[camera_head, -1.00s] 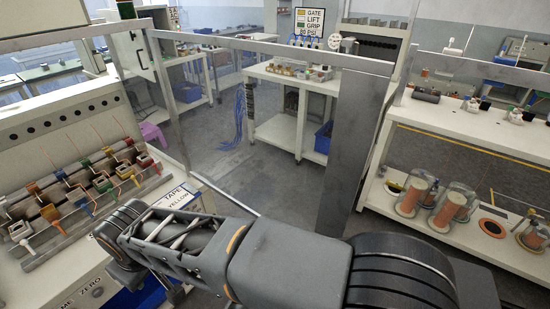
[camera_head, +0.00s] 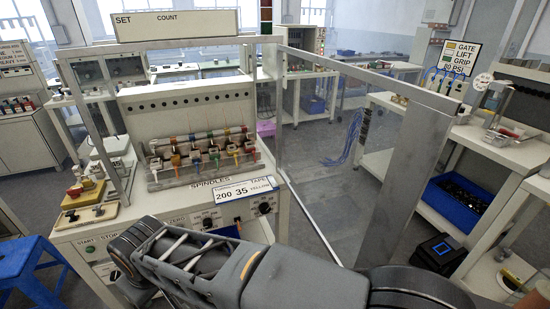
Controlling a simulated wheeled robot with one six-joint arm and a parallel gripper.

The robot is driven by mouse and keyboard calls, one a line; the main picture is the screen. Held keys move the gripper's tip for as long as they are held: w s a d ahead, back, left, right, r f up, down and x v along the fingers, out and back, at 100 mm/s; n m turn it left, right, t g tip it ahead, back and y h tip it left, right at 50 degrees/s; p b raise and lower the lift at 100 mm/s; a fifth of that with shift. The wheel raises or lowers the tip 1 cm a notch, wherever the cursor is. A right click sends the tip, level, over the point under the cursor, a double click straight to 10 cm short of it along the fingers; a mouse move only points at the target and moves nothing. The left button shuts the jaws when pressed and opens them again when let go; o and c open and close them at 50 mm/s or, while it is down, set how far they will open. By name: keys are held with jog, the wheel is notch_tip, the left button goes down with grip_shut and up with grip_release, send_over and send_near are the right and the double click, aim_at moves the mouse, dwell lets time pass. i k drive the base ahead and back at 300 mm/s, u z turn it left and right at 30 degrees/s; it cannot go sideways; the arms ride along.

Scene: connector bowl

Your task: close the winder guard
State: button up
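The winder (camera_head: 185,105) stands left of centre, with a row of spindles carrying coloured parts (camera_head: 200,155) on its bed. Its guard is a clear panel in a grey metal frame (camera_head: 405,185). The guard stands open, swung out to the right from the winder's right side, with its wide end post farthest from the machine. The winder's front is uncovered. My arm (camera_head: 290,280) crosses the bottom of the view in front of the winder and the guard's lower part. My gripper is not visible.
A blue stool (camera_head: 30,265) stands at the lower left. A yellow and red button box (camera_head: 85,190) sits at the winder's left. A bench with a blue bin (camera_head: 455,203) and a press (camera_head: 495,105) stands at right. Open floor (camera_head: 325,185) shows through the guard.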

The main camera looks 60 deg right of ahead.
aim_at(430, 117)
jog(key=u, duration=1.25)
jog(key=k, duration=2)
jog(key=z, duration=3.15)
jog(key=k, duration=0.25)
jog(key=u, duration=2.1)
